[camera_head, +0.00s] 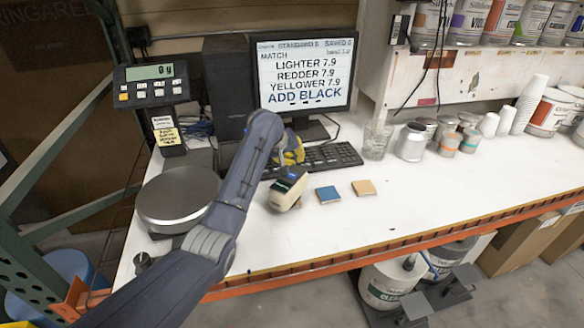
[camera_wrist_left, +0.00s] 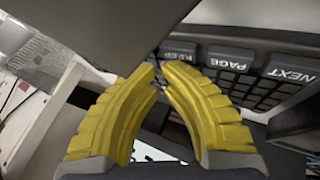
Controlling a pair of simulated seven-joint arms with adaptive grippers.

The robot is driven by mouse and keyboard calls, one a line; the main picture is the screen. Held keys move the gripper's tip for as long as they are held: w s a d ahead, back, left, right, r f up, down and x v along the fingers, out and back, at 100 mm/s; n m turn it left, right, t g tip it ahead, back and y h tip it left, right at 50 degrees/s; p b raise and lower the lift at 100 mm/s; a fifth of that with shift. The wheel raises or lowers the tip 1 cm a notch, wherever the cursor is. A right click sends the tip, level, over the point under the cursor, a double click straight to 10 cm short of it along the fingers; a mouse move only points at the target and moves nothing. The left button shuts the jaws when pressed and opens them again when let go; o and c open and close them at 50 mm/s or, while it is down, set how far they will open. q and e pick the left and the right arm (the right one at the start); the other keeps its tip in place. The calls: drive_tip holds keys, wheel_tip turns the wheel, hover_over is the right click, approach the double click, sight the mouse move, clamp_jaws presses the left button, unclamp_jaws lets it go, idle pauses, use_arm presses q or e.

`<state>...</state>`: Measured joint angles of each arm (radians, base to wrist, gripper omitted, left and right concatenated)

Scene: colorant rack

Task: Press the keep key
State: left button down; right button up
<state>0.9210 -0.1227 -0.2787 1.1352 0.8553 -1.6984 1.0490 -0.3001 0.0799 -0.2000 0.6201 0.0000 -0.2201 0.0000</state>
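The keep key (camera_wrist_left: 180,53) is a dark block with a white KEEP label in the left wrist view, in a row with the PAGE key (camera_wrist_left: 231,60) and the NEXT key (camera_wrist_left: 290,68). My left gripper (camera_wrist_left: 159,73) has yellow fingers whose tips meet, with nothing seen between them. The tips are just beside the keep key's lower left; I cannot tell whether they touch it. In the head view my left gripper (camera_head: 291,158) is at the left part of the black keyboard (camera_head: 333,156), below the monitor. The keep key's label cannot be read there. My right gripper is not in view.
The monitor (camera_head: 304,74) stands behind the keyboard and reads ADD BLACK. A white handheld device (camera_head: 287,189), a blue tile (camera_head: 328,194) and a tan tile (camera_head: 363,187) lie in front. A round scale (camera_head: 178,196) is at left.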

use_arm(q)
drive_tip(key=shift+s+f, duration=0.2)
drive_tip(key=shift+f, duration=0.6)
idle(0.4)
drive_tip(key=shift+r, duration=0.5)
drive_tip(key=shift+w+r, duration=0.1)
drive_tip(key=shift+r, duration=2.65)
